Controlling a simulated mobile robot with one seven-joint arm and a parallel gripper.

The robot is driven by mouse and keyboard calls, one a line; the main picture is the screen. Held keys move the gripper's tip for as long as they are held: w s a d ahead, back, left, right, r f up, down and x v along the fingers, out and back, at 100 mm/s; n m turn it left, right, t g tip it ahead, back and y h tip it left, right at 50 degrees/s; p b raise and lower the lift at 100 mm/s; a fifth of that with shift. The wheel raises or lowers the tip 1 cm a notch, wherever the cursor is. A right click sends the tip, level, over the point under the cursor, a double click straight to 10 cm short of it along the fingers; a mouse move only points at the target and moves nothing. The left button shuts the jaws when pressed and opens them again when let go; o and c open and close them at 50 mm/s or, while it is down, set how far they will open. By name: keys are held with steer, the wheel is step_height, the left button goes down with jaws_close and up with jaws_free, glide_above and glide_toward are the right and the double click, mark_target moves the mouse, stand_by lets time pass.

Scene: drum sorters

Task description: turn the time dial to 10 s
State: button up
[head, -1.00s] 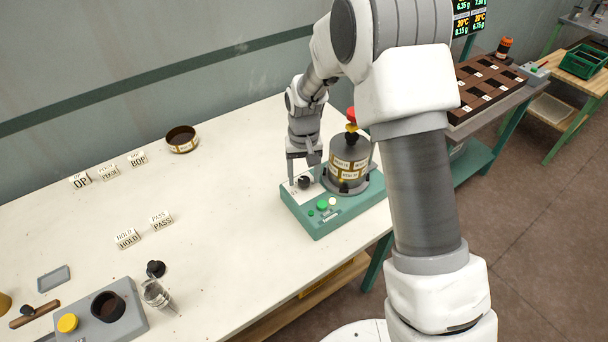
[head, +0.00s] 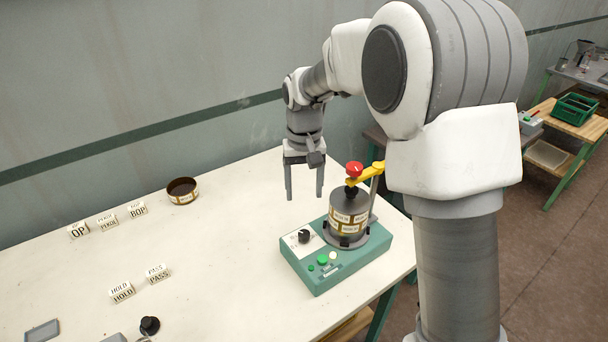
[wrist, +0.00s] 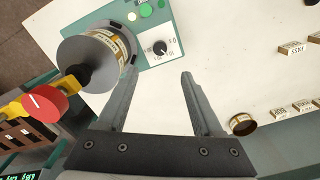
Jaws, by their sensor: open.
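The black time dial (head: 304,236) sits on a white plate on the green drum machine (head: 318,283). In the wrist view the dial (wrist: 160,48) shows a white pointer line and small printed numbers around it; the numbers are too small to read surely. My gripper (head: 305,196) is open and empty, above and behind the dial, apart from it. In the wrist view my two fingers (wrist: 155,85) stand wide apart, with the dial beyond the tips and between them.
On the machine stand a grey drum (head: 348,212) with label bands, a yellow arm with a red knob (head: 354,169), and green and pale buttons (head: 323,259). Labelled blocks (head: 122,292) and a round brown dish (head: 182,191) lie on the white table. The table left of the machine is mostly clear.

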steer(key=shift+r, duration=1.9)
